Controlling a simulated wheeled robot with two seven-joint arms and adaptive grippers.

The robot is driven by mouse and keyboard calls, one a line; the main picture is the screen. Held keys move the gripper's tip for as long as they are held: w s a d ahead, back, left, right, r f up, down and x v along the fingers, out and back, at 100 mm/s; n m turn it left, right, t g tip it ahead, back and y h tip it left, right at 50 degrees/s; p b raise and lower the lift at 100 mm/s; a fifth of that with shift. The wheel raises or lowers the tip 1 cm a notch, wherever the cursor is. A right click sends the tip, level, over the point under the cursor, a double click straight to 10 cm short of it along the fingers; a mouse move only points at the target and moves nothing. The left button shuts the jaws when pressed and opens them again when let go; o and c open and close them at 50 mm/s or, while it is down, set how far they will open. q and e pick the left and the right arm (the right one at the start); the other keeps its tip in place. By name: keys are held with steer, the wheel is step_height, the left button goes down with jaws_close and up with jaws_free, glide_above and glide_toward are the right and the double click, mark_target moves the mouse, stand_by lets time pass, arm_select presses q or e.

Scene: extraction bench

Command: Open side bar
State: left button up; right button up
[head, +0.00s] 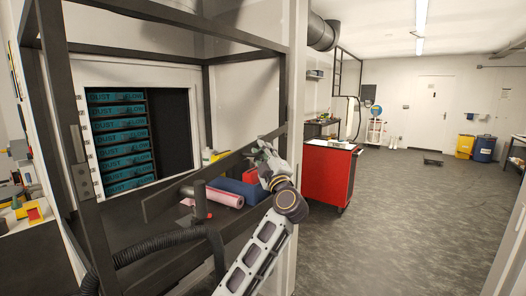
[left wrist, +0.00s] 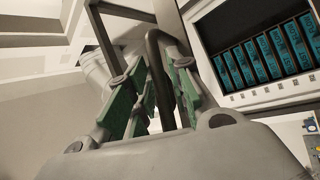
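The side bar (head: 170,200) is a long dark bar crossing the open front of the extraction bench at a slant, from lower left to the right-hand post. My left gripper (head: 264,152) is at the bar's right end, close to that post. In the left wrist view the green-padded fingers of my left gripper (left wrist: 155,95) stand apart. A dark curved rod (left wrist: 160,70) shows between them; I cannot tell whether the pads touch it. My right gripper is not in view.
Teal boxes (head: 120,140) are stacked in the bench's back opening. A pink roll (head: 222,197) and a blue item (head: 237,188) lie behind the bar. A black hose (head: 165,241) runs along the front.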

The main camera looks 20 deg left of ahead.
arm_select(q)
steer(key=shift+w, duration=0.1)
steer(key=shift+c, duration=0.2)
jaws_close()
